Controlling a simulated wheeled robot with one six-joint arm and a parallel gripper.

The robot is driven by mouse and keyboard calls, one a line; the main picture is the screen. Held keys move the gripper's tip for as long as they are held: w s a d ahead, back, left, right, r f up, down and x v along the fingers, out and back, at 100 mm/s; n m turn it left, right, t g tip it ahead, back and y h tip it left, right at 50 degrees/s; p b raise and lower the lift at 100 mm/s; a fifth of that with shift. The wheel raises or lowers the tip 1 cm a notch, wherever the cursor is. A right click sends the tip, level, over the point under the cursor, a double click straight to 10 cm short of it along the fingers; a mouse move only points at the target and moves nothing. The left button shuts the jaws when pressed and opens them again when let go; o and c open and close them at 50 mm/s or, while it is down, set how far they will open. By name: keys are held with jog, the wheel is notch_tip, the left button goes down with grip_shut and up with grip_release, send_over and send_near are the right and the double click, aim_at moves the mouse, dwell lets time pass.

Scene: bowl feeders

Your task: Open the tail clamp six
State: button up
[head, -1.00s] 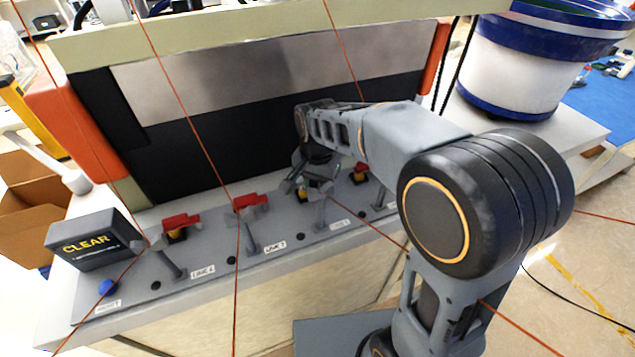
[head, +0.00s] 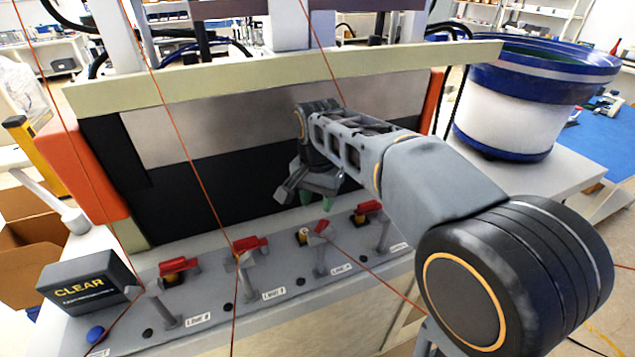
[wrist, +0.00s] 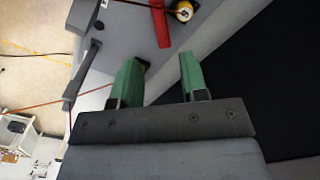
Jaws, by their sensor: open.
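Several red-handled clamps stand in a row on the grey panel. The leftmost clamp (head: 178,270) is behind a small label (head: 198,319) that seems to read LANE 6; its red handle lies level. The second clamp (head: 248,245) also lies level, by a label like LANE 7. The third clamp (head: 318,229) has its red handle tilted, apart from its yellow-and-black part. The far right clamp (head: 368,208) looks level. My gripper (head: 316,199), green-tipped, is open and empty above the third clamp. In the wrist view, a red handle (wrist: 160,24) lies beyond the open fingertips (wrist: 160,78).
A black CLEAR box (head: 88,287) and a blue button (head: 95,334) are at the panel's left end. Short grey posts stand along its front. A dark recess backs the clamps under a pale beam (head: 280,73). A blue-and-white bowl feeder (head: 510,110) stands right.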

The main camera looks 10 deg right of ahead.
jog(key=shift+r, duration=2.35)
